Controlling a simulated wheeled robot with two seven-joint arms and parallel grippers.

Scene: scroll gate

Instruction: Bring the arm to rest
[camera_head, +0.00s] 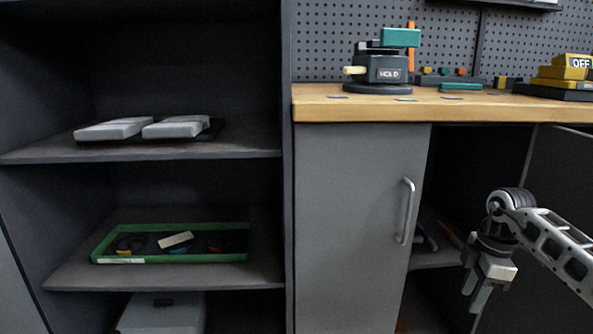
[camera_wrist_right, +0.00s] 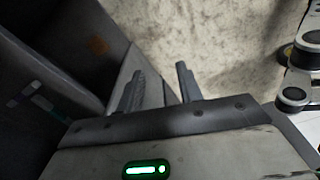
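My right arm (camera_head: 560,240) comes in from the right edge in the head view. Its gripper (camera_head: 476,300) hangs with the fingers down, in front of the open cabinet at the lower right. In the right wrist view the two fingers of the right gripper (camera_wrist_right: 160,85) stand apart, with nothing between them. The floor (camera_wrist_right: 215,35) and the cabinet's edge show beyond them. My left arm and gripper do not show in either view.
The cabinet has a grey door (camera_head: 355,220) with a handle, beside a dark opening. A wooden worktop (camera_head: 450,105) above carries a device marked HOLD (camera_head: 382,70) and a yellow block marked OFF (camera_head: 573,66). Shelves at left hold grey cases (camera_head: 175,127) and a green tray (camera_head: 215,257).

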